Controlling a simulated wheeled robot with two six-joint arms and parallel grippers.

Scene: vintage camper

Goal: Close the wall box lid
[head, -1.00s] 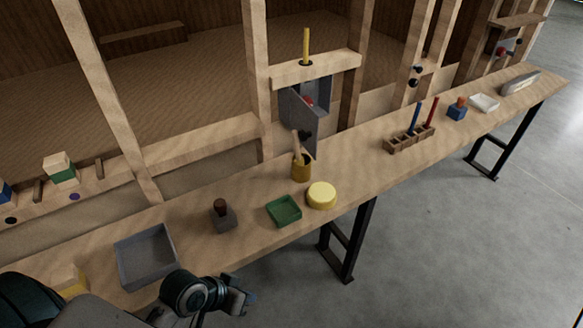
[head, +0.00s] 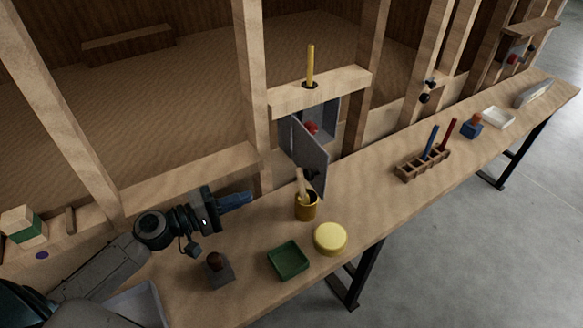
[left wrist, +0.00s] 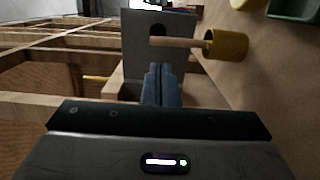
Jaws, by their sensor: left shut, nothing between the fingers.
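The grey wall box (head: 331,112) is set between wooden studs in the head view, with a red thing inside. Its grey lid (head: 309,158) stands open, swung out over the bench. In the left wrist view the lid (left wrist: 136,38) is a grey plate straight ahead, bearing a dark round spot. My left gripper (head: 250,197) is left of the lid and apart from it in the head view. Its blue fingers (left wrist: 160,68) are shut and empty, pointing at the lid. My right gripper is out of view.
A yellow cup (head: 306,208) with a wooden handle in it stands close in front of the lid. A yellow round lid (head: 330,238), a green tray (head: 288,260) and a dark-knobbed block (head: 218,268) sit nearer. A stud (head: 251,90) rises left of the box.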

